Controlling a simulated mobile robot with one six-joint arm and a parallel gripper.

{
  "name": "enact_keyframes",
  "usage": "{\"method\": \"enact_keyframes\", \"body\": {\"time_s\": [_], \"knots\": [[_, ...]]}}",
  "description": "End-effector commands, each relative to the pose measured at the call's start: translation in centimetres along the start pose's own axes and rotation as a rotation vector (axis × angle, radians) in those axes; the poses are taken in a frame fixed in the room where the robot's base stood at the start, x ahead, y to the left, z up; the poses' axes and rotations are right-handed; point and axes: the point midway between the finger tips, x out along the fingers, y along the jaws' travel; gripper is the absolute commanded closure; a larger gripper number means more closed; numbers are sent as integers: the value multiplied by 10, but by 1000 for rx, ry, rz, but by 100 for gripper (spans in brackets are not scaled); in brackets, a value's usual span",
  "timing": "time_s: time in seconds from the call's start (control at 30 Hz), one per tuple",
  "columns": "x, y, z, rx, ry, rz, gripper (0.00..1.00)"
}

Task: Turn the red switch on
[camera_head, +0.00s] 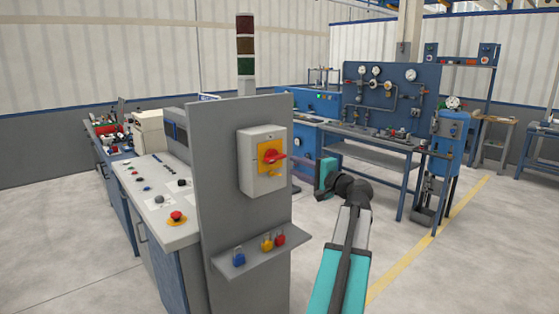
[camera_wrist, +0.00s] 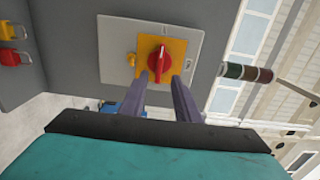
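The red switch (camera_head: 272,156) is a rotary knob on a yellow plate (camera_head: 262,148), on the front of a grey box (camera_head: 250,180) fixed to a grey upright panel. In the wrist view the red knob (camera_wrist: 158,60) faces my gripper (camera_wrist: 160,78). The two fingers are apart with a gap between them, and the tips are at the knob's near end, one on each side. I cannot tell whether they touch it. In the head view my gripper (camera_head: 318,177) is right of the box, and its fingers are hard to make out.
A shelf (camera_head: 250,252) on the panel below the box holds a blue padlock (camera_head: 239,257), a yellow one (camera_head: 267,242) and a red one (camera_head: 280,239). A control desk (camera_head: 160,210) stands to the left. A signal tower (camera_head: 245,45) rises behind.

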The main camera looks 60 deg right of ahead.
Motion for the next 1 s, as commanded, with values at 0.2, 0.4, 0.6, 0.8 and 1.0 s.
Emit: {"method": "enact_keyframes", "body": {"time_s": [0.2, 0.4, 0.6, 0.8, 1.0], "knots": [[34, -1, 0, 0, -2, 1, 71], [62, -2, -1, 0, -1, 1, 71], [83, 0, -1, 0, -1, 1, 71], [91, 0, 0, 0, 0, 1, 71], [91, 1, 0, -1, 0, 1, 71]]}}
